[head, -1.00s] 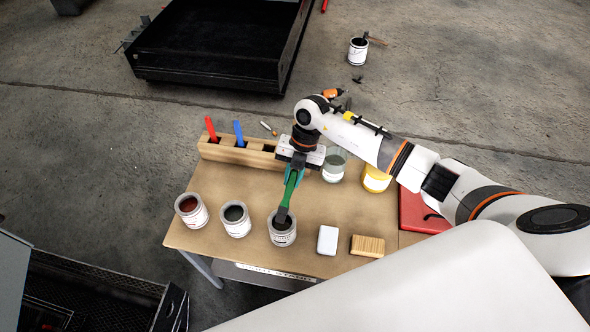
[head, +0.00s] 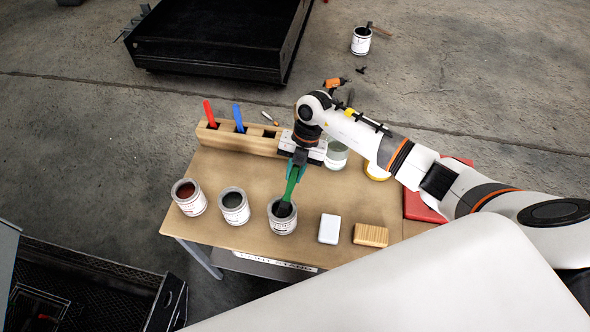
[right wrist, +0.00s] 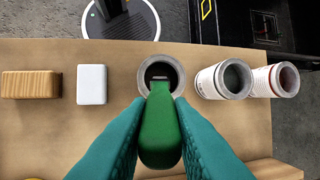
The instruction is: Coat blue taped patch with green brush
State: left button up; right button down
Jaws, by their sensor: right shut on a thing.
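My right gripper (head: 297,164) is shut on the green brush (head: 290,188) above the table. The brush points down and its bristle end is inside the mouth of a paint can (head: 283,222), the rightmost of a row of cans. In the right wrist view, the green handle (right wrist: 160,130) lies between the teal fingers and its far end is in the can (right wrist: 160,70). The bristles are hidden inside the can. The blue taped patch is not seen in any view. My left gripper is not in view.
Two more cans (head: 188,197) (head: 234,206) stand to the left. A white block (head: 329,229) and a wooden block (head: 370,235) lie to the right. A wooden holder (head: 245,141) carries a red brush (head: 209,112) and a blue brush (head: 238,117). A black tray (head: 215,45) is on the floor.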

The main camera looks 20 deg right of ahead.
jog(key=shift+f+b, duration=0.35)
jog(key=shift+f, duration=0.25)
dwell(1.4)
jog(key=shift+r, duration=0.15)
notch_tip(320, 180, up, 7)
jog(key=p, duration=0.6)
jog(key=shift+w, duration=0.1)
dwell(0.7)
